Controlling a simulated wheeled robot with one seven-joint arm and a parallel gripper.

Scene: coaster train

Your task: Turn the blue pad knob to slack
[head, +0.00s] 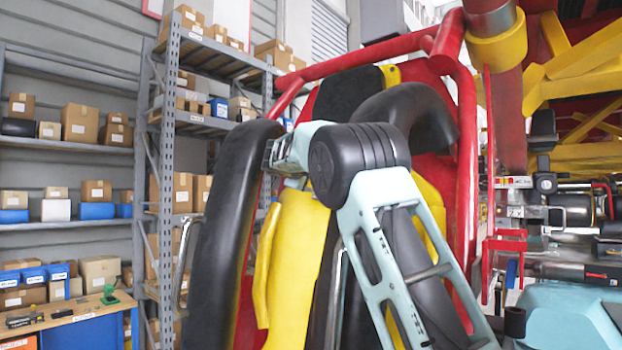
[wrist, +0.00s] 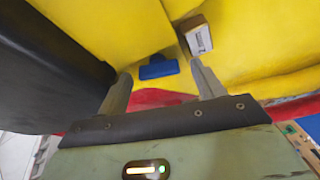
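In the wrist view, the blue knob (wrist: 158,68) is a small blue block on the yellow seat surface. My gripper (wrist: 161,71) is open, with one finger on each side of the knob in the picture. There is a gap between the knob and each finger. I cannot tell how far the fingertips are from it in depth. A small pale block with a dark mark (wrist: 198,36) sits up and to the right of the knob, near the right fingertip. In the head view, the knob is hidden and my arm reaches in front of the yellow and red seat (head: 297,265).
A thick black restraint (head: 228,240) stands left of my arm, and it seems to fill the left of the wrist view. A red tube frame (head: 466,120) surrounds the seat. Shelves with boxes (head: 80,122) and a blue workbench (head: 85,335) are at left. Machinery crowds the right.

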